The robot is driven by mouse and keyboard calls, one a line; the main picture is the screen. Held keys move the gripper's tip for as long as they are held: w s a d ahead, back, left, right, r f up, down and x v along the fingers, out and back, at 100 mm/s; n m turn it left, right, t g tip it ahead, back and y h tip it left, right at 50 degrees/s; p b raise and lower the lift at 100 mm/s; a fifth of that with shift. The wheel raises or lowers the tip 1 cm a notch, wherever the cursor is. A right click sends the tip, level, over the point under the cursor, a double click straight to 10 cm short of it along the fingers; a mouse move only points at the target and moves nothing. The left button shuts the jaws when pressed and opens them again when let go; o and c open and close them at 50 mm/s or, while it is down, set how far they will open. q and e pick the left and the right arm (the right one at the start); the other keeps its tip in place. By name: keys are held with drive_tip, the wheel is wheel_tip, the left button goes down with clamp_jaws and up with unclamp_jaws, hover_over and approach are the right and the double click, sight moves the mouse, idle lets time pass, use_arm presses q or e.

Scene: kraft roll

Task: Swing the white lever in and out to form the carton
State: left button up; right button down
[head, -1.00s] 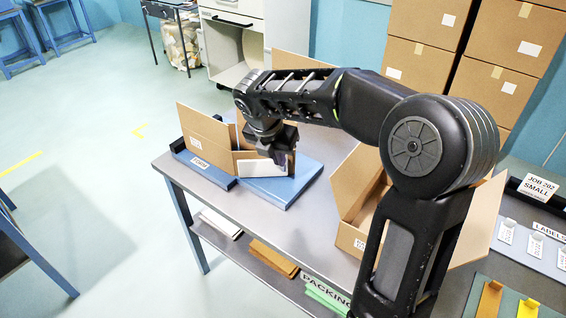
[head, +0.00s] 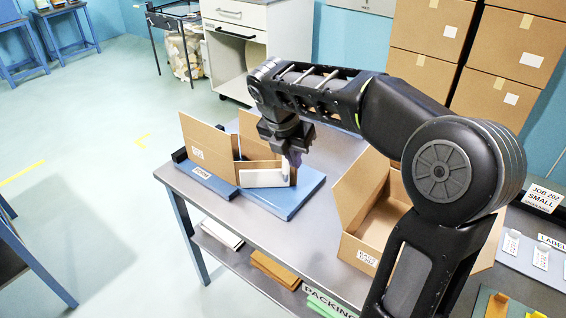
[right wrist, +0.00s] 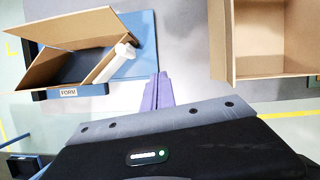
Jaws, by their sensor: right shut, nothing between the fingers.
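The white lever (head: 264,178) lies across the near side of a brown carton (head: 208,145) on a blue forming stand (head: 306,187). In the right wrist view the lever (right wrist: 108,64) runs slantwise along the carton's open side, its rounded end nearest my fingers. The carton is open, with flaps standing up. My right gripper (head: 293,160) is shut and empty, pointing down by the lever's right end. In the right wrist view its purple fingertips (right wrist: 158,92) are apart from the lever, to its right. My left gripper is not in view.
An open carton (head: 375,215) stands on the grey table (head: 265,222) to the right of the stand. Label cards (head: 526,250) lie at the right. Stacked boxes (head: 425,70) stand behind. A bare strip of table separates the stand and open carton.

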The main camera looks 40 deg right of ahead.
drive_tip(key=w+a+r+n+y, duration=0.1)
drive_tip(key=n, duration=0.1)
drive_tip(key=w+a+r+n, duration=0.1)
drive_tip(key=n, duration=0.1)
drive_tip(key=shift+w+a+y+b, duration=0.1)
drive_tip(key=shift+a+y+b, duration=0.05)
drive_tip(key=shift+y+b, duration=0.25)
drive_tip(key=w+d+f, duration=0.2)
drive_tip(key=f, duration=0.2)
drive_tip(key=w+d+f+p, duration=0.1)
drive_tip(key=w+d+f, duration=0.1)
drive_tip(key=f, duration=0.3)
drive_tip(key=shift+w+d+f, duration=0.3)
